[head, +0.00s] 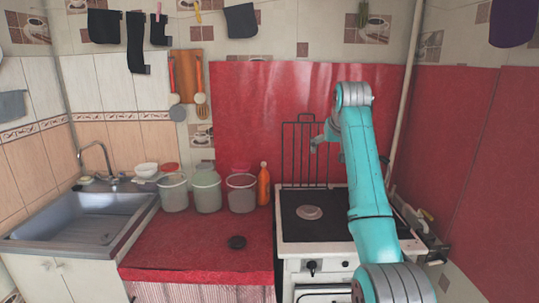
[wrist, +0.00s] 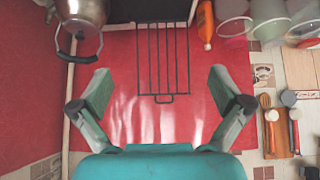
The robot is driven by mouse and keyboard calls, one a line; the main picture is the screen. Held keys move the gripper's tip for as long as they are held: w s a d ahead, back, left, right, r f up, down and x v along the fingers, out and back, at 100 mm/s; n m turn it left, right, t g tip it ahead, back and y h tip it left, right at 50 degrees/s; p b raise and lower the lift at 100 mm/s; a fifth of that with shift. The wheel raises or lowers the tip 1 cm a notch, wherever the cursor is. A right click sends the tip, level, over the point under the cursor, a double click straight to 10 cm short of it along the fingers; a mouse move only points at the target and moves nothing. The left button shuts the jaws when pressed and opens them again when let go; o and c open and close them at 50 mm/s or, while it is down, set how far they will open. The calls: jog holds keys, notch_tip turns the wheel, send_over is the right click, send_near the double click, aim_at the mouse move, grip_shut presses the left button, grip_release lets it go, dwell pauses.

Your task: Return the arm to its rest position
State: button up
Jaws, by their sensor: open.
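My turquoise arm rises on the right of the head view, in front of the stove (head: 320,228). It bends at the top, and my gripper (head: 316,143) hangs above the back of the stove, near the dark rack (head: 298,128). In the wrist view my gripper (wrist: 159,88) has its two fingers wide apart with nothing between them. The dark rack (wrist: 163,60) shows beyond the fingers against the red wall covering. A metal kettle (wrist: 82,18) is at the top left of the wrist view; I cannot make it out in the head view.
Several pale jars (head: 207,192) and an orange bottle (head: 264,185) stand on the red counter (head: 190,245), left of the stove. The sink (head: 75,222) is far left. A pipe (head: 405,90) runs behind my arm.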

jog(key=s+f+t, duration=0.1)
jog(key=s+f, duration=0.2)
jog(key=f, duration=1.4)
jog(key=s+f+t, duration=0.1)
jog(key=s+f, duration=0.2)
jog(key=f, duration=1.3)
jog(key=s+f+t, duration=0.1)
jog(key=s+f, duration=1.8)
jog(key=s, duration=0.1)
jog(key=s+f+t, duration=0.2)
jog(key=s, duration=2.5)
jog(key=s+r+t, duration=0.1)
jog(key=s+r, duration=0.7)
jog(key=s, duration=0.3)
jog(key=s+r, duration=0.9)
jog(key=s, duration=0.2)
jog(key=shift+s+t, duration=0.25)
jog(key=shift+t, duration=0.15)
